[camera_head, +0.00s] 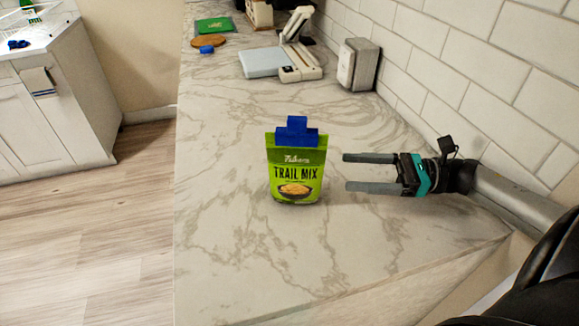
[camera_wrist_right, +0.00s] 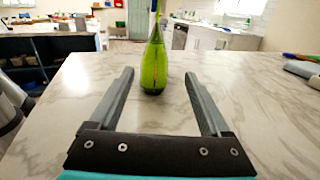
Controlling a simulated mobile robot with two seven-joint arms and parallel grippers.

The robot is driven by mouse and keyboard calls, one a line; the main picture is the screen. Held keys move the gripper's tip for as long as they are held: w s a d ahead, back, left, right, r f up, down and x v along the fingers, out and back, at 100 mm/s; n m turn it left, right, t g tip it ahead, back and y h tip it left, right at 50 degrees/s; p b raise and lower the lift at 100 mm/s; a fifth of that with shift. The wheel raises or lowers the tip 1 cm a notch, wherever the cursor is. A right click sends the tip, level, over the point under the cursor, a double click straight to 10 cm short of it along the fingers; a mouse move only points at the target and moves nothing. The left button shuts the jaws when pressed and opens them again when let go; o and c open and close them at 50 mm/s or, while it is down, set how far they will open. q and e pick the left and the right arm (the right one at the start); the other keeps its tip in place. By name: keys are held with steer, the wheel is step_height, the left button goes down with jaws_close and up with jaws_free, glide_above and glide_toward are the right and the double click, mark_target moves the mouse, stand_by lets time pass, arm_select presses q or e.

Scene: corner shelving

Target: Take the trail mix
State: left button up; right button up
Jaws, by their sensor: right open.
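The trail mix (camera_head: 296,168) is a green pouch with a blue clip on top, standing upright on the marble counter in the head view. My right gripper (camera_head: 345,173) is just to its right, open and empty, with its fingers pointing at the pouch. In the right wrist view the pouch (camera_wrist_right: 153,66) shows edge-on, ahead of the fingertips and between their lines. The open right gripper also shows in this view (camera_wrist_right: 158,80). A gap lies between the fingertips and the pouch. My left gripper is not in view.
A tiled wall (camera_head: 470,65) runs along the counter's right side. Farther back stand a grey metal box (camera_head: 357,65), a white slicer-like device (camera_head: 297,62), a pale blue board (camera_head: 264,62) and a small blue item (camera_head: 207,50). The counter (camera_head: 225,200) around the pouch is clear.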

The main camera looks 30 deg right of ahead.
mark_target(296, 171)
steer(key=x, duration=0.6)
steer(key=shift+a+r, duration=0.1)
steer(key=shift+a, duration=0.25)
steer(key=x, duration=0.4)
steer(key=shift+s+a+r, duration=0.15)
steer(key=shift+s, duration=0.1)
steer(key=shift+w+a, duration=0.4)
steer(key=shift+a, duration=0.2)
jaws_close()
